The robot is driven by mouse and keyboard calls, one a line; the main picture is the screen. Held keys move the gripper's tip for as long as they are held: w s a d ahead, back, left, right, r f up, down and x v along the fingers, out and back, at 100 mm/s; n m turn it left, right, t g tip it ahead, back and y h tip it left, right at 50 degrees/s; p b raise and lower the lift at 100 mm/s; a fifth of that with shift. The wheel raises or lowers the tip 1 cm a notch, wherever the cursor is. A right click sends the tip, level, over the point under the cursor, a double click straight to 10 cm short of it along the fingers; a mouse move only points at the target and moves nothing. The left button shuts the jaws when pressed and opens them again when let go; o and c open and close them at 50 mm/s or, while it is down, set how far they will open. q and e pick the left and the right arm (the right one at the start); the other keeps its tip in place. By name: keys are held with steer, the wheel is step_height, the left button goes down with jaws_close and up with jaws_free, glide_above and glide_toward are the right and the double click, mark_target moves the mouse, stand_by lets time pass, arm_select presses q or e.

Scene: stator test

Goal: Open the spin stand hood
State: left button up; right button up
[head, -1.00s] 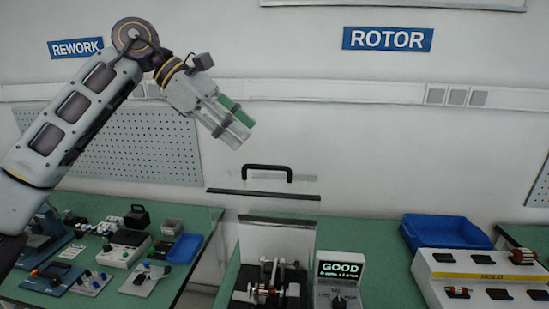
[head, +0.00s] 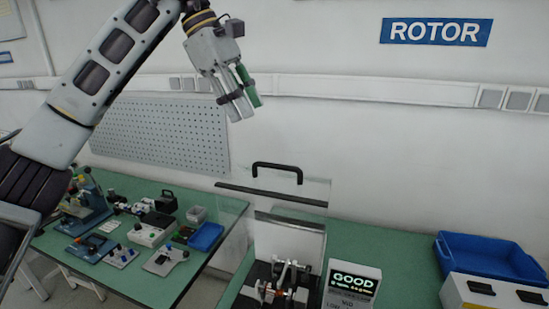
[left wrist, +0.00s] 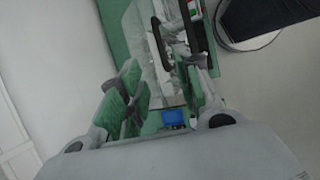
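The spin stand (head: 275,293) is on the green bench at the bottom centre of the head view. Its clear hood (head: 316,192) stands raised above and behind the metal parts, with a dark strip across it. The black hood handle (head: 277,168) is at its top. My left gripper (head: 242,110) is above and left of the handle, pointing down, apart from it and empty. In the left wrist view its green-padded fingers (left wrist: 165,95) are spread, with a dark bar, possibly the handle, beyond them. My right gripper is not in view.
A display reading GOOD (head: 352,284) stands right of the stand. A blue bin (head: 490,258) and a white rack (head: 495,292) are farther right. Several tools and a small blue tray (head: 206,237) occupy the left bench.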

mark_target(273, 165)
arm_select(q)
steer(key=p+x, duration=0.1)
steer(key=x, duration=1.2)
steer(key=shift+d+f, duration=0.15)
steer(key=shift+f, duration=0.25)
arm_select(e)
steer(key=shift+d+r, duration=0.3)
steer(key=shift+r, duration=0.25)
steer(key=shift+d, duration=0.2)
arm_select(q)
jaws_close()
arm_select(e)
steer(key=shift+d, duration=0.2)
